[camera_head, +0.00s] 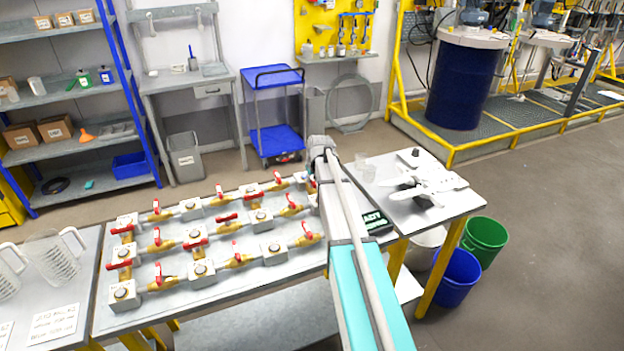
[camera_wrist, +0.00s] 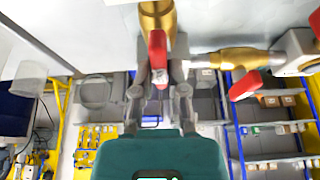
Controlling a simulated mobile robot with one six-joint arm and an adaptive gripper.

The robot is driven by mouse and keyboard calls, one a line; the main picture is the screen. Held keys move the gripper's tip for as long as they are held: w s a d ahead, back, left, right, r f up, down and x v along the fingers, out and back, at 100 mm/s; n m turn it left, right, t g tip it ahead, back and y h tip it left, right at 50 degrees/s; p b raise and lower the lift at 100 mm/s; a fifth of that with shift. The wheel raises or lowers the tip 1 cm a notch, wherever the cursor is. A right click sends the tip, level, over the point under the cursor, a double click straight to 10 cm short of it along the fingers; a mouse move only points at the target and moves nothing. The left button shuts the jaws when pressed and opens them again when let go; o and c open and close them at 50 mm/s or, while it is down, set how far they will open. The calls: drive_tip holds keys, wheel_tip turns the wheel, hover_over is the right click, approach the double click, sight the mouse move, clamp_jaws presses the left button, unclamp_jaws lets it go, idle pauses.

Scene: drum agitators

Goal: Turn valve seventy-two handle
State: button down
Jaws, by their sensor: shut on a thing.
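A valve panel (camera_head: 217,290) on the table carries several brass valves with red handles, joined by pipes and grey blocks. My gripper (camera_wrist: 160,72) is shut on a red valve handle (camera_wrist: 157,48) under a brass valve body (camera_wrist: 158,15) in the wrist view. The handle lies between both fingers and points down in that picture. In the head view my arm reaches the panel's right end, and hides the held handle. No label is readable, so I cannot tell the valve's number.
A second red handle (camera_wrist: 245,86) on a brass valve sits right of the held one in the wrist view. Clear jugs (camera_head: 52,257) stand left of the panel. A white model (camera_head: 428,184) lies on the right table. Green (camera_head: 485,237) and blue (camera_head: 455,278) buckets stand on the floor.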

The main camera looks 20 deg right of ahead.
drive_tip(key=shift+a, duration=0.1)
drive_tip(key=m, duration=0.2)
drive_tip(key=m+h, duration=0.1)
drive_tip(key=m, duration=0.1)
drive_tip(key=shift+m+g+h, duration=0.3)
drive_tip(key=m+g+h, duration=0.1)
drive_tip(key=m, duration=0.3)
drive_tip(key=m+g+h, duration=0.1)
drive_tip(key=m, duration=0.3)
drive_tip(key=shift+w+m, duration=0.1)
drive_tip(key=shift+m, duration=0.3)
drive_tip(key=m+g, duration=0.2)
drive_tip(key=m, duration=0.2)
drive_tip(key=shift+h, duration=0.3)
drive_tip(key=c, duration=0.7)
unclamp_jaws()
drive_tip(key=shift+o, duration=0.2)
